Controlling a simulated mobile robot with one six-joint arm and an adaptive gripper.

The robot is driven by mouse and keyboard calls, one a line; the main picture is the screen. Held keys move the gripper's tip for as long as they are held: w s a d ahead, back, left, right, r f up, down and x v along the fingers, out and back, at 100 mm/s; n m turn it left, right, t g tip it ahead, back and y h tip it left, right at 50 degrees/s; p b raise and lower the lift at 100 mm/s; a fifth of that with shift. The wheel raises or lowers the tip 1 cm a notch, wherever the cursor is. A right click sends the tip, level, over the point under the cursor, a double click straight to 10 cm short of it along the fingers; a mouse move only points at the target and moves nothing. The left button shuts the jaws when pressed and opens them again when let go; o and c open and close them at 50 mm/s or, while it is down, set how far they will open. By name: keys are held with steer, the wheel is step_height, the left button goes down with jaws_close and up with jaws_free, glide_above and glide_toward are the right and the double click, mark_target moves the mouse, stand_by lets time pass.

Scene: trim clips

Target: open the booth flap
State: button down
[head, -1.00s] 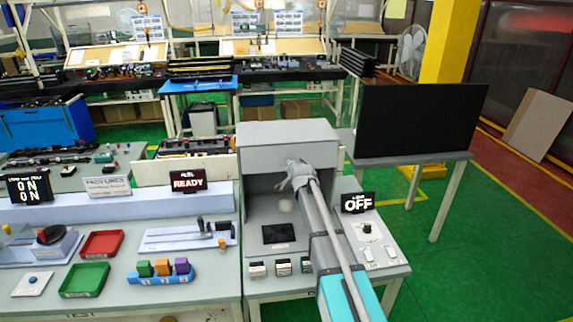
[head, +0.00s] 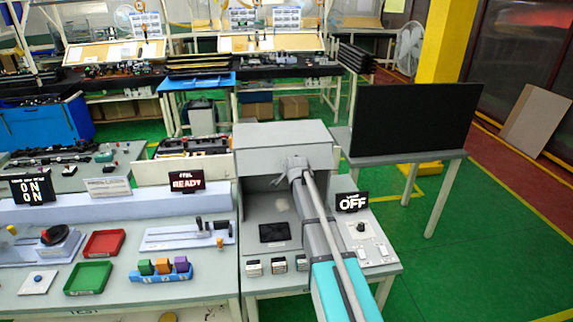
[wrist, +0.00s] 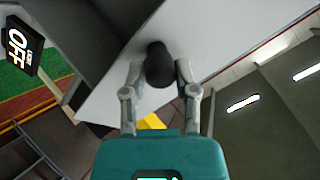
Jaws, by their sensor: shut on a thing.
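The booth (head: 253,207) is a grey box on the right bench, open at the lower front with a dark pad inside. Its flap (head: 262,160) is a plain grey panel across the upper front, standing above the opening; my arm covers part of it. In the wrist view the flap (wrist: 215,30) is a pale tilted panel with a dark round knob (wrist: 159,65). My gripper (wrist: 160,75) has its two fingers on either side of this knob and is shut on it. In the head view my gripper (head: 293,165) is at the flap's lower edge.
A lamp sign reading OFF (head: 352,202) stands right of the booth, above a panel with a knob and switches. A black screen (head: 413,120) stands on a table behind. Small blocks (head: 276,266) line the bench front. The left bench holds trays and fixtures.

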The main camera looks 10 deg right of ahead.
mark_target(289, 155)
steer(key=shift+s+r+p, duration=0.2)
steer(key=shift+r+p, duration=0.75)
steer(key=shift+r, duration=0.3)
step_height(289, 155, up, 2)
steer(key=shift+s+r+p, duration=0.15)
steer(key=shift+r+p, duration=0.05)
steer(key=shift+p, duration=0.9)
steer(key=r+p, duration=0.1)
steer(key=w+r+p, duration=0.1)
steer(key=r+p, duration=0.1)
steer(key=c, duration=1.2)
jaws_free()
steer(key=shift+s+a+f, duration=0.1)
steer(key=shift+f, duration=0.05)
steer(key=shift+o, duration=1)
steer(key=shift+a+f, duration=0.1)
steer(key=shift+a, duration=0.3)
steer(key=shift+o, duration=1.1)
steer(key=shift+d, duration=0.1)
steer(key=shift+o, duration=1)
steer(key=shift+d, duration=0.35)
steer(key=shift+o, duration=0.8)
steer(key=shift+a, duration=0.15)
